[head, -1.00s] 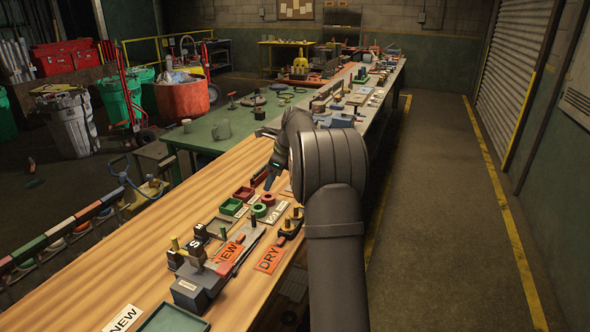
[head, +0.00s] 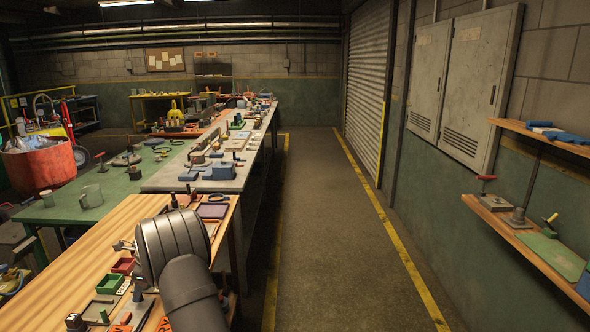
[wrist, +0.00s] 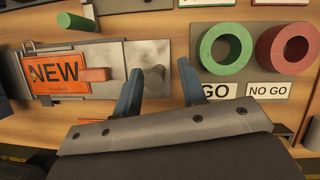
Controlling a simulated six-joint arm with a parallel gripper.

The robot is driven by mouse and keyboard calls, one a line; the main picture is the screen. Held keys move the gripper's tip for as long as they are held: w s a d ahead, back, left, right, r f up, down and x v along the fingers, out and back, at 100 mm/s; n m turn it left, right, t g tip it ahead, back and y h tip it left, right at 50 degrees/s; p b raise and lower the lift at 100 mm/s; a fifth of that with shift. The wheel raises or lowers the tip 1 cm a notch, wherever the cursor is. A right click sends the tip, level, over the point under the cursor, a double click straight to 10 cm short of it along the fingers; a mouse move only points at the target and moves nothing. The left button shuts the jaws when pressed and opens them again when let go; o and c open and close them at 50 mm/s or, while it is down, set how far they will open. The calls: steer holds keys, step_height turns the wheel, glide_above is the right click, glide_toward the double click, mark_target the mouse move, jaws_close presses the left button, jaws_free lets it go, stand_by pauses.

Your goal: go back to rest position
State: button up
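My gripper (wrist: 160,67) is open in the wrist view, its two blue-grey fingers apart over the wooden bench (wrist: 140,14). I see nothing held between them. In the head view my arm reaches over the wooden bench at the lower left and hides much of the gripper.
An orange NEW tag (wrist: 57,73) lies on the metal plate. A green ring (wrist: 226,48) and a red ring (wrist: 287,54) lie by GO and NO GO labels. A green table (head: 100,200) adjoins the bench. The aisle (head: 330,240) on the right is clear.

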steer(key=shift+s+a+f, duration=0.1)
steer(key=shift+a+f, duration=0.15)
steer(key=shift+f, duration=0.2)
steer(key=shift+r, duration=0.1)
steer(key=v, duration=1.7)
steer(key=x, duration=1.7)
steer(key=shift+s, duration=0.7)
